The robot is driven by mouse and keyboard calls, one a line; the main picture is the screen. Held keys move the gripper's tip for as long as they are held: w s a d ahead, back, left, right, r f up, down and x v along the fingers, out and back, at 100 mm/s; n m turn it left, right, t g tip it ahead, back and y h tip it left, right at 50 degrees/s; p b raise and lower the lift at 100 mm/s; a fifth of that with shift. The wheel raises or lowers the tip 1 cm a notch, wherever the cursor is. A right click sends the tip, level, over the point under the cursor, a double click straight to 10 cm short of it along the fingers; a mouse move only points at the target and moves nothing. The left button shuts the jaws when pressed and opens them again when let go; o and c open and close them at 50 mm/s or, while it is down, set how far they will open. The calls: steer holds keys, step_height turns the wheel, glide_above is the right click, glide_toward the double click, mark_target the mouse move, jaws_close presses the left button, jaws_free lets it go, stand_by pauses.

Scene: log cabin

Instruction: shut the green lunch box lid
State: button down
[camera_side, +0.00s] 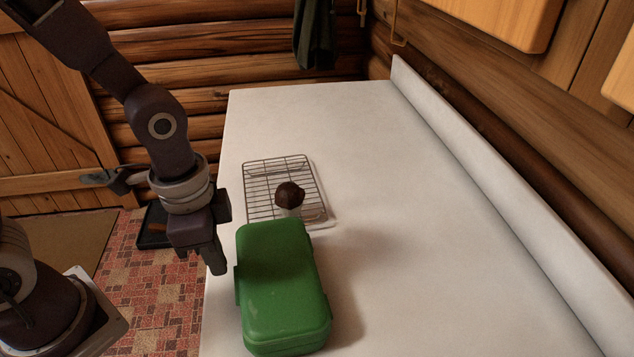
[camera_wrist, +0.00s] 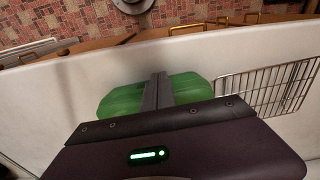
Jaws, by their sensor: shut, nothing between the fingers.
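The green lunch box (camera_side: 283,285) sits on the white counter near its left edge in the side view. Its lid appears down flat over the base; whether it is latched I cannot tell. My gripper (camera_side: 218,262) is shut and empty, pointing down just left of the box's far part and close to it. In the wrist view the shut fingers (camera_wrist: 158,90) cover the middle of the green lunch box (camera_wrist: 120,100). Whether they touch it I cannot tell.
A wire cooling rack (camera_side: 262,180) lies behind the box, and shows in the wrist view (camera_wrist: 270,85). A dark brown-topped item (camera_side: 289,195), perhaps a muffin, is at the rack's near side. The white counter (camera_side: 430,240) is clear to the right, up to a raised back edge.

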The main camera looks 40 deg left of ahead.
steer(key=s+a+r+n+t, duration=0.2)
steer(key=s+a+r+n, duration=0.1)
steer(key=r, duration=0.4)
steer(key=s+a+r+n+t, duration=0.3)
steer(key=a+r+n, duration=0.1)
steer(key=r, duration=0.4)
steer(key=shift+s+n, duration=0.4)
steer(key=shift+n, duration=0.2)
